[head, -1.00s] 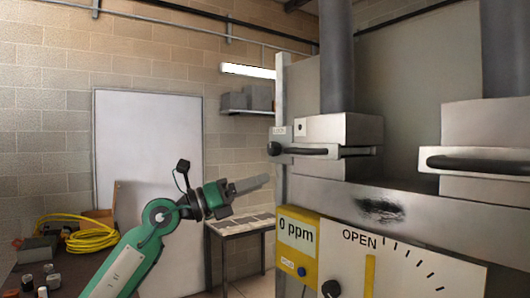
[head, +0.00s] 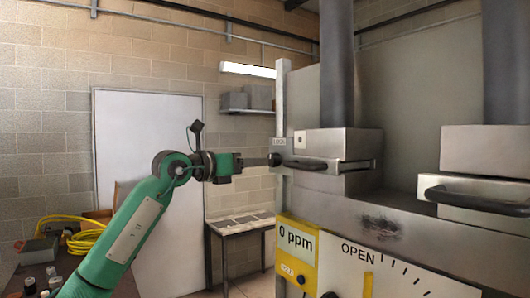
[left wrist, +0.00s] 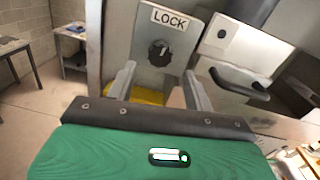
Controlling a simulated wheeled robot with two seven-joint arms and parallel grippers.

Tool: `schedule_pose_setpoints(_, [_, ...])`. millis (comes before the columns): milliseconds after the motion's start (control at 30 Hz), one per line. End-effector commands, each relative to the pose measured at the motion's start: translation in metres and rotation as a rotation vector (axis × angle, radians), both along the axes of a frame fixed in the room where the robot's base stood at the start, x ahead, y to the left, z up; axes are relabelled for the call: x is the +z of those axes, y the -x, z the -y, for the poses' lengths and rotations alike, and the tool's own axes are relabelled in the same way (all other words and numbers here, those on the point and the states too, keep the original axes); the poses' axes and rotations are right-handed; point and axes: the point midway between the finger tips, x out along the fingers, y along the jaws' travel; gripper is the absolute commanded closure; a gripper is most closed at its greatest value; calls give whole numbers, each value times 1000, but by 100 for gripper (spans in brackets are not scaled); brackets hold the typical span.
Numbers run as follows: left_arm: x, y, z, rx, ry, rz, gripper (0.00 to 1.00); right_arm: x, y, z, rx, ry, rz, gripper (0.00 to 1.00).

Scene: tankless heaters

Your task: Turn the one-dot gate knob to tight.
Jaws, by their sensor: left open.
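The LOCK plate with a round black knob (head: 274,159) is at the left end of the one-dot gate box (head: 338,143). In the left wrist view the black knob (left wrist: 160,53) sits under the word LOCK, and the gate box (left wrist: 222,33) with its single dot is to its right. My left gripper (head: 263,161) points at the knob from the left, its tips close to it. In the wrist view the open fingers (left wrist: 160,85) are either side of a gap below the knob, empty. Contact cannot be told. My right gripper is out of view.
A black bar handle (head: 305,163) juts from the gate box, right of the knob. A second gate box (head: 487,151) is further right. Below are a yellow 0 ppm meter (head: 296,250) and an OPEN dial panel (head: 400,275). A side table (head: 240,222) stands behind.

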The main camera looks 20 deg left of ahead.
Motion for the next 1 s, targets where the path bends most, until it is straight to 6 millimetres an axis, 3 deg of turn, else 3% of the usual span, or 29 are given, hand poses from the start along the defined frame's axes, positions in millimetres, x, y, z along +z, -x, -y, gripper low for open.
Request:
schedule_pose_setpoints(33, [5,-9,7,-2,1,-2,48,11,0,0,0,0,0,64])
schedule_pose_setpoints(300, [2,-35,25,-1,0,0,48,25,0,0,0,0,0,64])
schedule_pose_setpoints(667, [0,-40,28,0,0,1,48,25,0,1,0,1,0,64])
schedule_pose_setpoints(900, [0,-39,28,0,0,1,91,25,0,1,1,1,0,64])
schedule_pose_setpoints(1000, [0,-39,28,0,0,1,92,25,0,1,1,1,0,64])
